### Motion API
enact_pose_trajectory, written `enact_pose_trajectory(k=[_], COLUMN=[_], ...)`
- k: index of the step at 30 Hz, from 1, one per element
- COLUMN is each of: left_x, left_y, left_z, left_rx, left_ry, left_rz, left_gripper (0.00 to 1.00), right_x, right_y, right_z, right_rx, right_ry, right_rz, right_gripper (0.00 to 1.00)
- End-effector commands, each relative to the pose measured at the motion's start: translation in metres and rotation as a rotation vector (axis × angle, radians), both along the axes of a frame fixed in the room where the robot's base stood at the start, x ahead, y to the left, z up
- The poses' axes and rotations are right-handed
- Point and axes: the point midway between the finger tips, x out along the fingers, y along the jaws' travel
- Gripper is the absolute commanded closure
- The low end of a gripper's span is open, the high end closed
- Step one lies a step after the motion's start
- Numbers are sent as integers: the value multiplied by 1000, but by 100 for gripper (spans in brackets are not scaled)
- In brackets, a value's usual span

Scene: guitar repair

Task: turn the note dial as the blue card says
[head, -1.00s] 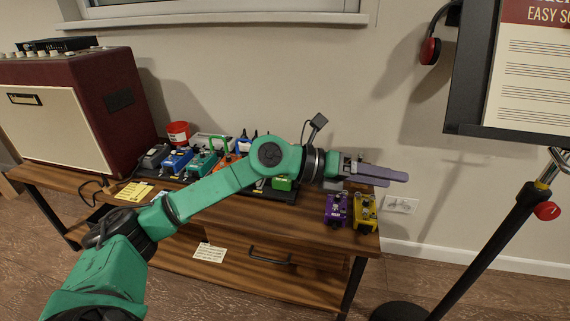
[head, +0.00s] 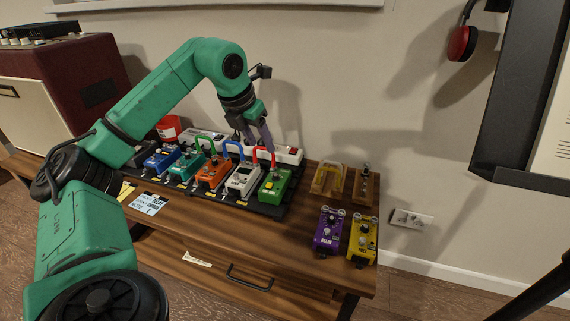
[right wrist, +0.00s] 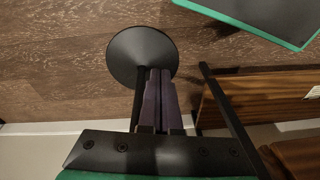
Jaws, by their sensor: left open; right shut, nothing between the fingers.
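A light blue card (head: 148,197) with dark printing lies on the front left of the wooden table. Its wording is too small to read surely. My left gripper (head: 261,146) is open and points down over the back of the pedal row. Its fingertips are close to a red patch cable (head: 257,151) behind the green pedal (head: 273,186); I cannot tell whether they touch. I cannot make out which knob is the note dial. My right gripper (right wrist: 160,72) is shut and empty in the right wrist view, above the floor and away from the table.
The pedalboard holds several pedals, including an orange one (head: 212,174) and a white one (head: 243,181). A purple pedal (head: 328,230) and a yellow pedal (head: 362,239) stand at the table's right end. A red amplifier (head: 88,72) stands left. A round black stand base (right wrist: 142,58) is on the floor.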

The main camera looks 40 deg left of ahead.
Motion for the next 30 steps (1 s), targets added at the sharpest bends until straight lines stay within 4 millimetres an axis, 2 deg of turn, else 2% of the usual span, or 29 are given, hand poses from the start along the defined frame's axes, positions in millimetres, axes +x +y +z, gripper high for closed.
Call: enact_pose_trajectory(k=[5, 8, 12, 16, 21, 28, 29, 30], left_x=[11, 21, 35, 47, 53, 54, 54, 54], left_y=[0, 1, 1, 2, 3, 3, 3, 3], left_z=[-32, -58, -93, -118, -132, -133, -133, -133], left_rx=[-1, 0, -2, -2, -2, -2, -2, -2], left_ry=[3, 4, 3, 1, -1, -1, -1, -1], left_rz=[-1, -2, -3, -3, -3, -4, -4, -4], left_gripper=[45, 45, 45, 45, 45, 45, 52, 68], right_x=[-4, -2, 15, 27, 34, 35, 35, 35], right_y=[1, 7, 28, 45, 56, 57, 57, 57], right_z=[18, 20, -1, -13, -18, -18, -18, -18], right_rx=[8, 27, 87, 136, 170, 173, 173, 173], right_ry=[-9, -42, -148, -233, -287, -292, -292, -291], right_rz=[6, 20, 46, 58, 63, 63, 63, 63], right_gripper=[100, 100, 100, 100, 100, 100, 100, 100])
